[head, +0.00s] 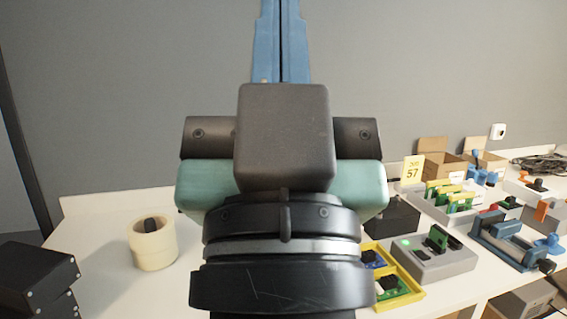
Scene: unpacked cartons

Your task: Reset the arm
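My gripper (281,20) rises in the middle of the head view, pointing up against the grey wall. Its two blue fingers lie side by side with only a thin dark line between them, so it looks shut, and nothing shows held between them. The very tips run up to the top edge of the picture. My wrist and gripper body fill the centre and hide part of the table (105,245) behind them.
A tape roll stack (153,246) and black boxes (38,280) stand at the left. On the right are a yellow tray (413,293), a grey device (440,262), a blue vise (508,246), cartons (440,165) and a "57" sign (412,169). Some table left of centre is clear.

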